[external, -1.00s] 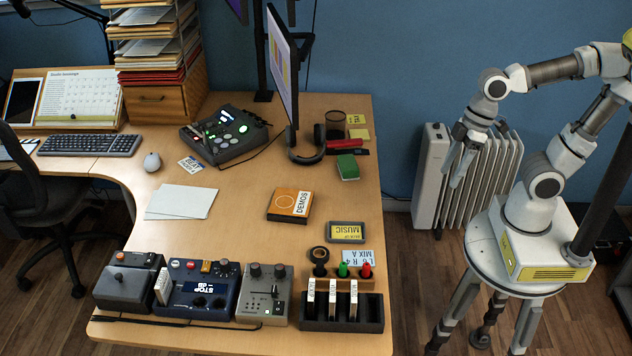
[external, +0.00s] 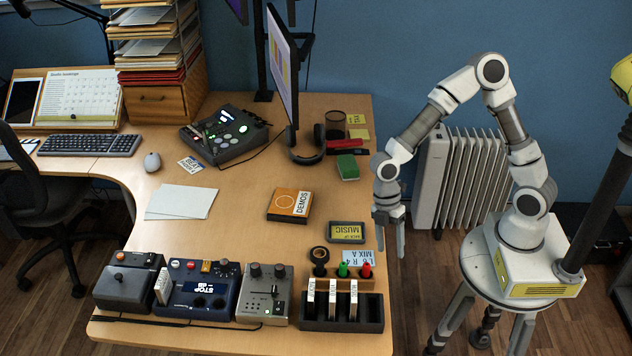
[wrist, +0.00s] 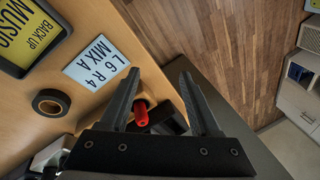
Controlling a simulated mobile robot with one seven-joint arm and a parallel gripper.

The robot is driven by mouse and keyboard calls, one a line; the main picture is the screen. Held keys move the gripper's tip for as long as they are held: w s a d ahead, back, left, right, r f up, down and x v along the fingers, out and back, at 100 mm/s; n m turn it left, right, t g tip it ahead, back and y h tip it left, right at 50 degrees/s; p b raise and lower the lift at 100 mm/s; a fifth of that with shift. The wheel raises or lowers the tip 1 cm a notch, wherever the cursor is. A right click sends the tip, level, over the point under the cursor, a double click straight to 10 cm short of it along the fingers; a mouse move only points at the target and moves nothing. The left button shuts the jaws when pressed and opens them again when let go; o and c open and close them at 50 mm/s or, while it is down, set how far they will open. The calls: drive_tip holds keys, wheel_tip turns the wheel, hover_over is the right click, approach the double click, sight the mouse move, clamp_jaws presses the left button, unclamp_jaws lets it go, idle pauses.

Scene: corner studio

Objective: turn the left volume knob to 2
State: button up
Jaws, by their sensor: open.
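A grey box (external: 264,307) with two dark round knobs stands at the table's front edge in the external view. One knob (external: 255,270) is at its upper left and the other (external: 280,271) at its upper right. I cannot read their settings or any scale. The blue box (external: 205,290) to its left also has dark knobs. I cannot tell which knob is the task's left volume knob. My gripper (external: 389,229) is open and empty, pointing down by the table's right edge, well right of these boxes. It also shows in the wrist view (wrist: 157,82).
A red-topped peg (external: 366,270), green peg (external: 343,269) and black tape roll (external: 319,254) stand near the black rack (external: 342,317). A "MIX A" card (external: 357,258) reads L 6, R 4. The table's middle is mostly clear around the DEMOS box (external: 290,205).

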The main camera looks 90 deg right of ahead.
drive_tip(key=w, duration=0.2)
drive_tip(key=w+n+y, duration=0.1)
drive_tip(key=w+a+t+y, duration=0.1)
drive_tip(key=w, duration=0.1)
drive_tip(key=shift+w+n+p, duration=0.3)
drive_tip(key=shift+w+n, duration=0.05)
drive_tip(key=shift+n, duration=0.05)
drive_tip(key=w+r+t+y+b, duration=0.1)
drive_tip(key=w+t+y, duration=0.2)
drive_tip(key=w, duration=0.4)
drive_tip(key=m+t+y+b, duration=0.1)
drive_tip(key=t+y+b, duration=0.2)
drive_tip(key=t, duration=0.2)
approach(282, 264)
drive_tip(key=shift+y, duration=0.3)
drive_tip(key=b+x, duration=0.2)
drive_tip(key=x, duration=0.9)
drive_tip(key=shift+w+f+b, duration=0.1)
drive_tip(key=shift+f+b, duration=0.1)
drive_tip(key=shift+b, duration=0.1)
clamp_jaws()
